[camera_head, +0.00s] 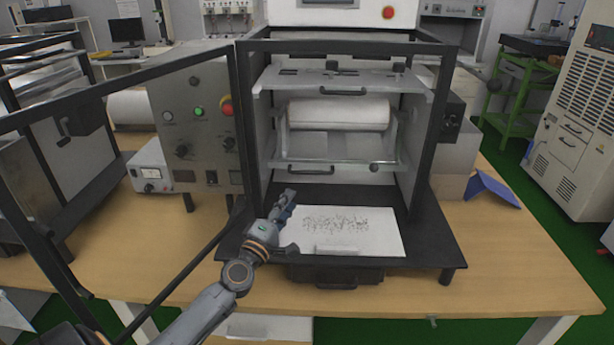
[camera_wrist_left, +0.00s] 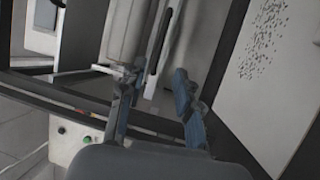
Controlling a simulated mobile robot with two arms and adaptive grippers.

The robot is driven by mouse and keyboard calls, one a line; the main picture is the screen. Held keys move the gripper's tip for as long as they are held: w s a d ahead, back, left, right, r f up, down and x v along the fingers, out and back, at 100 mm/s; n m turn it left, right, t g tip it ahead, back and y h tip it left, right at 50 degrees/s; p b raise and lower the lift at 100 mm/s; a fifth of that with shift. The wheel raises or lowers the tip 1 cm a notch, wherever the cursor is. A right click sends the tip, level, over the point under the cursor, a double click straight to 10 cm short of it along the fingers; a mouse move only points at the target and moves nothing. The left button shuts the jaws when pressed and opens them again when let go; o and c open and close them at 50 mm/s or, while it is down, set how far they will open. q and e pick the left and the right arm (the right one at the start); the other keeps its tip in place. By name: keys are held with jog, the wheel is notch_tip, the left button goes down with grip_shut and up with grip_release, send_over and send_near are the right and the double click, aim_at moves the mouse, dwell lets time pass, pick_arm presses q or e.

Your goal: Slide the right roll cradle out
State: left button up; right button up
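A white roll (camera_head: 338,114) lies across a pale cradle inside the open black-framed machine. A light front bar (camera_head: 345,163) below it carries a dark handle (camera_head: 318,170) and a round dark knob (camera_head: 374,167). Only this one roll is visible inside the frame, so I cannot tell whether it is the right cradle. My left gripper (camera_head: 292,221) is open and empty, low in front of the machine opening, apart from the handle. Its two spread fingers also show in the left wrist view (camera_wrist_left: 153,82). My right gripper is not in view.
A speckled white sheet (camera_head: 385,239) lies on the machine's black base. The framed door (camera_head: 120,88) stands open at the left. An upper shelf (camera_head: 345,82) with a handle sits above the roll. A blue folded object (camera_head: 493,188) lies right; the wooden table (camera_head: 510,250) has free room there.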

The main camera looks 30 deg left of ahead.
pick_arm(q)
jog(key=x, duration=1.1)
jog(key=shift+w+b, duration=0.25)
jog(key=shift+b, duration=0.15)
jog(key=shift+c, duration=0.5)
grip_shut()
